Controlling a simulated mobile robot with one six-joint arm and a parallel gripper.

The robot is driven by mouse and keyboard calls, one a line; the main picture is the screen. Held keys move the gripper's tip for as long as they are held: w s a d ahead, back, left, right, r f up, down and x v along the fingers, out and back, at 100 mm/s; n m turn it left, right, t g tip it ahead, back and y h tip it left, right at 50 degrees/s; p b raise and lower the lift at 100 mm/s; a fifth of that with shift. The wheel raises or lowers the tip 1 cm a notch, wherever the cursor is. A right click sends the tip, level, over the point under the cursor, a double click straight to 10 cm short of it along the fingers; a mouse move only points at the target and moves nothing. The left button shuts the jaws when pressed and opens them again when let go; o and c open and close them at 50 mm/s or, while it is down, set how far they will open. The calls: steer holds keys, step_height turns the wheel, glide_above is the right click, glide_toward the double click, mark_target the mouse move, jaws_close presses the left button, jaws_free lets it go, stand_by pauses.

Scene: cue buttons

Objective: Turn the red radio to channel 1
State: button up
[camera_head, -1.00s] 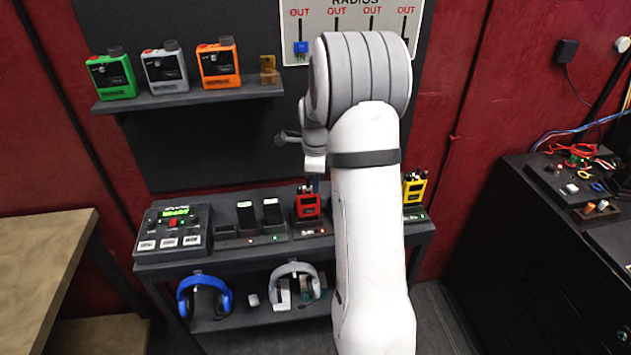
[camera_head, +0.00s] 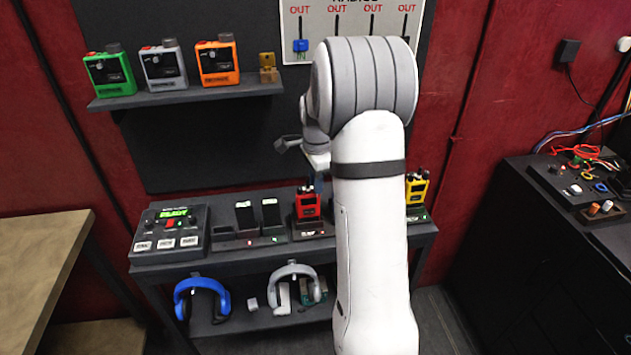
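The red radio (camera_head: 307,204) stands upright in a dark charging dock on the bench, just left of my white arm. Its front faces me, but its knob setting is too small to read. My gripper (camera_head: 318,183) is mostly hidden behind my arm and wrist. Only a small dark bit shows, just above and beside the top right of the red radio. I cannot tell whether it touches the radio or whether its fingers are open.
A yellow radio (camera_head: 417,189) stands right of my arm. A console with a green display (camera_head: 172,229) and dark docks (camera_head: 246,240) sit to the left. Green (camera_head: 109,76), grey (camera_head: 163,68) and orange (camera_head: 217,64) radios stand on the upper shelf. Headphones (camera_head: 203,298) hang below.

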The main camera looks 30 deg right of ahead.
steer(key=shift+o, duration=1.4)
step_height(320, 180, up, 8)
steer(key=shift+f+b, duration=0.2)
steer(key=shift+b, duration=0.45)
steer(key=shift+r, duration=0.1)
